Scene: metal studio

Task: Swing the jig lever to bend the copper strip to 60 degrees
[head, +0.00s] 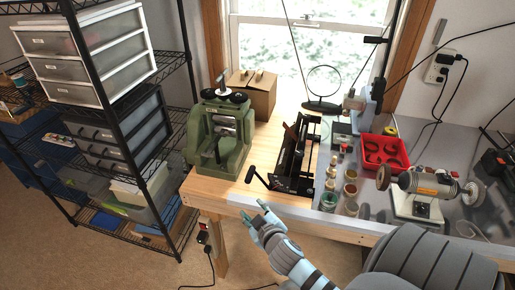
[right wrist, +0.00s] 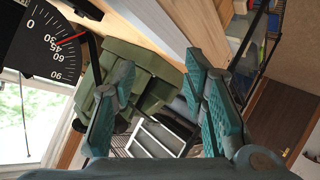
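The black bending jig (head: 296,165) stands on the wooden bench. Its black lever handle (head: 250,175) sticks out at the front left. A brownish strip (head: 290,134), perhaps the copper one, shows at the jig's far end; its bend is too small to judge. My right gripper (head: 262,213) is just in front of the bench edge, below and apart from the handle. Its teal fingers (right wrist: 158,105) are spread with nothing between them. My left gripper is out of view.
A green rolling mill (head: 220,140) stands left of the jig. Small jars (head: 350,190), a red tray (head: 383,151) and a bench polisher (head: 425,190) stand to the right. A wire shelf (head: 122,110) is at the left. Bare wood (head: 215,190) lies left of the handle.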

